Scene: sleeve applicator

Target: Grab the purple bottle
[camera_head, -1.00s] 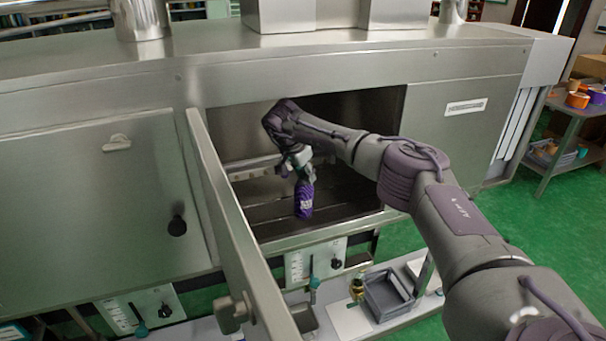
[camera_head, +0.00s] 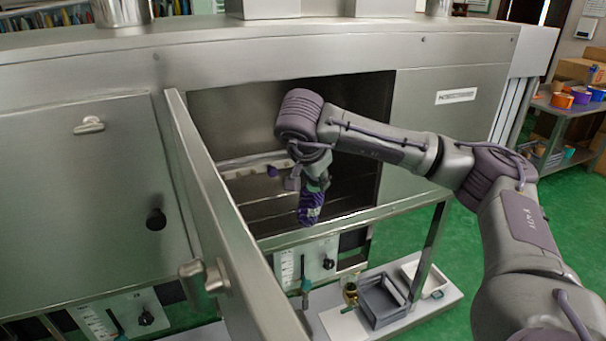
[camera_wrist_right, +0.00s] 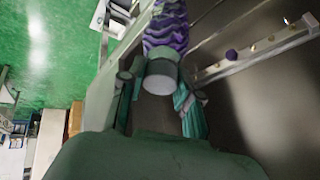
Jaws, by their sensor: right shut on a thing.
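The purple bottle (camera_head: 311,208) hangs below my right gripper (camera_head: 312,183) at the open bay of the steel machine, near the bay's front edge. Its body has a wavy purple pattern with a pale patch. In the right wrist view the purple body (camera_wrist_right: 167,32) is at the top, with its grey-white cap (camera_wrist_right: 162,76) toward me. The teal fingers of my right gripper (camera_wrist_right: 156,92) lie on both sides of the cap, shut on the bottle. My left gripper is not in view.
The open bay door (camera_head: 215,205) stands left of my right arm. Inside the bay is a rail (camera_head: 240,172) with a small purple knob (camera_head: 272,171). A grey tray (camera_head: 382,300) sits on the low shelf below. A cart (camera_head: 565,125) stands at right.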

